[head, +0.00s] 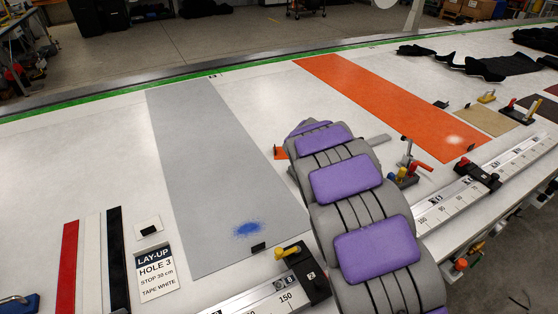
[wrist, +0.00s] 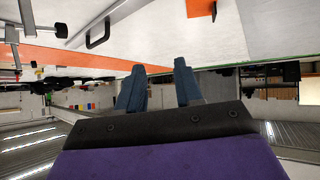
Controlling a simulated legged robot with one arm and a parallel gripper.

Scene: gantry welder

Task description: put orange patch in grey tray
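A small orange piece (head: 280,153), which looks like the orange patch, lies on the white table, partly hidden by my arm in the head view. An orange piece with a black tab (wrist: 201,8) also shows at the top edge of the wrist view. I cannot clearly make out a grey tray; a flat grey edge (head: 378,139) sticks out to the right of my arm and may be part of it. My gripper (wrist: 159,72) shows two blue-grey fingers apart, with nothing between them. In the head view my arm hides the gripper.
A long grey sheet (head: 207,165) and a long orange sheet (head: 390,105) lie on the white table. A ruler rail (head: 475,192) with clamps (head: 478,176) runs along the near edge. A lay-up card (head: 156,272) lies at lower left. Black cloth (head: 500,64) lies far right.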

